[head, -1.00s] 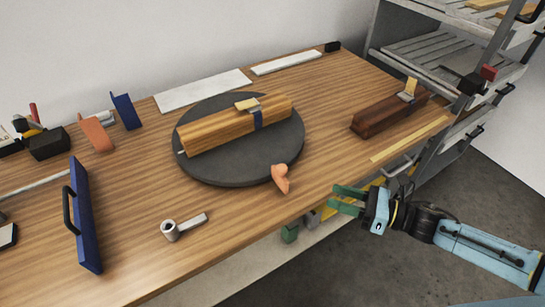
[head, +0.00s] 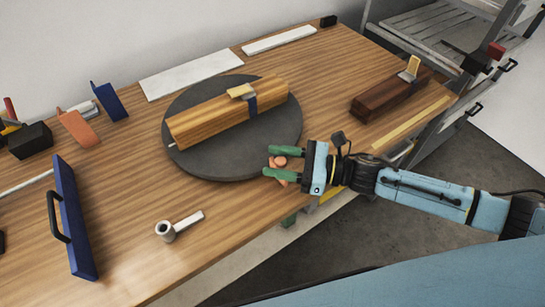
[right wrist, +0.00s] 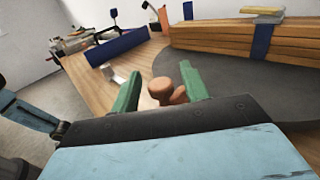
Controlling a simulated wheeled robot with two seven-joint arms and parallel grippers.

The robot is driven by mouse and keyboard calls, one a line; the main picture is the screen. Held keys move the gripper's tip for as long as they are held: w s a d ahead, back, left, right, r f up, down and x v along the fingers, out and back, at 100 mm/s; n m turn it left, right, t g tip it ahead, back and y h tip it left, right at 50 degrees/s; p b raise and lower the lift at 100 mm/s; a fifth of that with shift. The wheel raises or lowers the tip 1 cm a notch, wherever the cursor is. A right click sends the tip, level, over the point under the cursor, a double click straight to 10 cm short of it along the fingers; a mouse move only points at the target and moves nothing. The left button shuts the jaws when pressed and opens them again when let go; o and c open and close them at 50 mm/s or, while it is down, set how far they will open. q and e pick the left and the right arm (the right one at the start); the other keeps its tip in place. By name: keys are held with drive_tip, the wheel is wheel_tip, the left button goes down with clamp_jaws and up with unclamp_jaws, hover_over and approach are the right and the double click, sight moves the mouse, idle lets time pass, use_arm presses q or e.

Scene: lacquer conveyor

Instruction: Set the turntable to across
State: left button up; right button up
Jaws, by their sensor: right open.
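The turntable (head: 195,163) is a dark grey round disc on the wooden bench. A bundle of wooden strips (head: 215,122) with a blue band lies on it, running from lower left to upper right. An orange-brown knob handle (head: 280,161) sits at the disc's near right edge; it also shows in the right wrist view (right wrist: 166,92). My right gripper (head: 270,162) is open, its green fingers on either side of the handle. In the right wrist view the fingers (right wrist: 160,88) stand apart around it; I cannot tell whether they touch it. My left gripper is not in view.
A dark red-brown wooden block (head: 385,97) lies on the bench to the right. A blue bar with a black handle (head: 75,220) and a grey pipe-like tool (head: 175,227) lie to the left and front. White strips (head: 190,75) lie behind the disc. A grey shelf rack (head: 420,45) stands at the right.

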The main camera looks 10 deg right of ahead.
drive_tip(key=shift+w+a, duration=0.35)
drive_tip(key=shift+a, duration=0.3)
clamp_jaws()
